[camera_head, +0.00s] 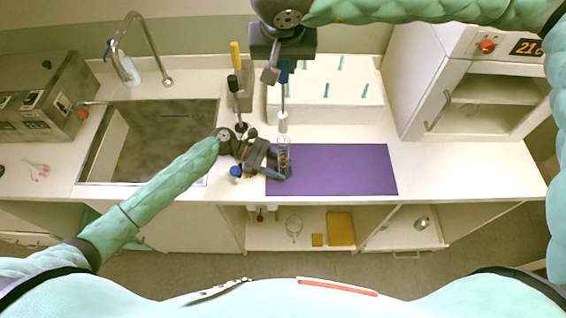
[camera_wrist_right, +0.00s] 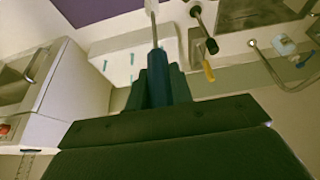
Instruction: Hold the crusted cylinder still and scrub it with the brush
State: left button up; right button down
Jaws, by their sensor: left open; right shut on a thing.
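The crusted cylinder (camera_head: 284,152) is a clear, upright tube with brownish crust low inside it, at the left end of the purple mat (camera_head: 345,170). My left gripper (camera_head: 279,164) is open at its lower part, with fingers close around or beside it; contact is unclear. My right gripper (camera_head: 284,66) is shut on the blue handle of the brush (camera_head: 283,118). The brush hangs down, its white head just above the tube's mouth, seemingly outside it.
A white rack (camera_head: 325,105) with teal pegs stands behind the mat. A stand with black and yellow handled tools (camera_head: 236,70) is left of it. The sink (camera_head: 150,135) lies left, an oven-like cabinet (camera_head: 475,85) right. The mat's right part is clear.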

pick_arm(q)
jog(key=v, duration=1.2)
jog(key=shift+w, duration=0.1)
